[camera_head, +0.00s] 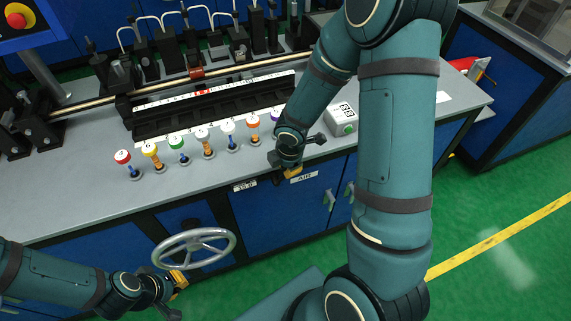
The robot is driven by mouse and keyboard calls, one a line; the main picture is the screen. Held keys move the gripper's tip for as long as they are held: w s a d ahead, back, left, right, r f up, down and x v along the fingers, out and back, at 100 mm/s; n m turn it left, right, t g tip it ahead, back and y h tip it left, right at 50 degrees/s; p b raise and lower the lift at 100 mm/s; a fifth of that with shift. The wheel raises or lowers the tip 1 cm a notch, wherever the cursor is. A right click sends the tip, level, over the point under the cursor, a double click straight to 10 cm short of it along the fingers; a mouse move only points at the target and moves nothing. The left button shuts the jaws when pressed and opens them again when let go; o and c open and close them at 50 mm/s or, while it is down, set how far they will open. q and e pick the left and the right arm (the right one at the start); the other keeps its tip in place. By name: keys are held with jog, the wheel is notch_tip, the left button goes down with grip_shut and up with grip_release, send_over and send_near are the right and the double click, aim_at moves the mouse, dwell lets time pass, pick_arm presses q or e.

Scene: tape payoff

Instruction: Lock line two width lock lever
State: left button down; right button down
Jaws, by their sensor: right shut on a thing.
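A row of upright levers with coloured knobs stands along the bench's front; red (122,157), yellow (151,149), green (176,143) and orange (253,120) are among them. I cannot tell which is the line two width lock lever. My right gripper (290,174) points down at the bench's front edge, just above the AIR label (304,177), right of the knob row. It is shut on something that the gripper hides. My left gripper (178,294) is low at the lower left, beside the handwheel, apart from the levers; its finger opening is unclear.
A grey handwheel (195,248) sticks out from the blue cabinet front. Behind the knobs lie a black slotted bar (215,108) and a long metal rod (90,101). A white box with a green button (343,119) stands on the bench at right, partly beside my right arm.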

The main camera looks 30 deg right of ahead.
jog(key=shift+s+d+f, duration=0.1)
jog(key=shift+d+f, duration=0.1)
jog(key=shift+d, duration=0.25)
dwell(0.5)
